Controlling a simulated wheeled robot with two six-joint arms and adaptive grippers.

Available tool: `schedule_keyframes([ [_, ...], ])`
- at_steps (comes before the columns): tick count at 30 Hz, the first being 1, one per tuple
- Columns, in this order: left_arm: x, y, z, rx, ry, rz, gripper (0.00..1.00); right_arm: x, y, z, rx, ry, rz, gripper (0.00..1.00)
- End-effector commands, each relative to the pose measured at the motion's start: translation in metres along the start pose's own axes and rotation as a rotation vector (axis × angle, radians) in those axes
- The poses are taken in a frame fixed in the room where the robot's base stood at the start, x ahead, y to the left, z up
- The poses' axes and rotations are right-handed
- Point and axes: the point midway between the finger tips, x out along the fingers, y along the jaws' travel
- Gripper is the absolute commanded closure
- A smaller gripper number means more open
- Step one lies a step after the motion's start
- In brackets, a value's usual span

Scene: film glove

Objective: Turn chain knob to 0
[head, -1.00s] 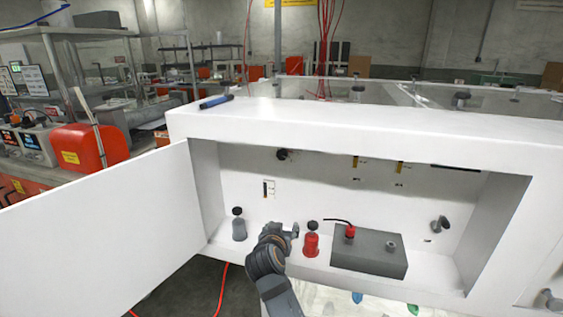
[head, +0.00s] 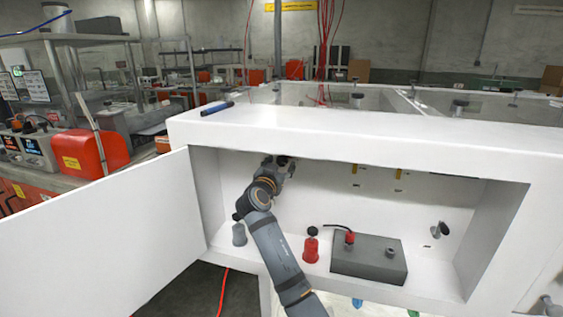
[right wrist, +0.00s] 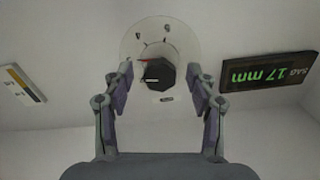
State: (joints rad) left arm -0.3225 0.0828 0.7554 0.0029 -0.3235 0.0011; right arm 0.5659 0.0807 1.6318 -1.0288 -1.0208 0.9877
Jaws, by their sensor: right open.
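A dark faceted knob (right wrist: 160,74) sits on a round pale dial plate (right wrist: 130,45) with small marks and a red-orange pointer on the cabinet's back wall. I take it for the chain knob; no readable label names it. My right gripper (right wrist: 160,80) is open, its two fingers on either side of the knob, with gaps visible. In the head view my right gripper (head: 281,170) is up at the back wall and hides most of the knob. A display (right wrist: 268,72) right of the dial reads upside down "SAG 17 mm". My left gripper is not in view.
The open white cabinet (head: 400,142) has a door (head: 100,230) swung out left. On its floor stand a grey bottle (head: 239,236), a red bottle (head: 311,250) and a grey box (head: 368,262) with a red fitting. A blue pen-like object (head: 217,108) lies on top.

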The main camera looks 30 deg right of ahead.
Motion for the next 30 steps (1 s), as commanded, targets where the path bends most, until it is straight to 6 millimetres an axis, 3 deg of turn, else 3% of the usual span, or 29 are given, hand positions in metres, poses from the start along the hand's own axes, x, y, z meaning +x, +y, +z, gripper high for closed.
schedule_keyframes([
  [5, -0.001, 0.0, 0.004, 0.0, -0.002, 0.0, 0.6, 0.017, 0.0, 0.0, 0.0, -0.001, 0.0, 0.42],
  [13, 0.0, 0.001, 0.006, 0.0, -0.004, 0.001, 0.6, 0.019, 0.0, 0.001, 0.0, -0.001, 0.0, 0.42],
  [25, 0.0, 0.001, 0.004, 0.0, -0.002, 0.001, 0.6, 0.018, 0.0, 0.001, 0.0, -0.002, 0.0, 0.95],
  [30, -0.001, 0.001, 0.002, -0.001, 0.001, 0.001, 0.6, 0.018, 0.0, 0.001, -0.006, -0.002, 0.0, 0.98],
])
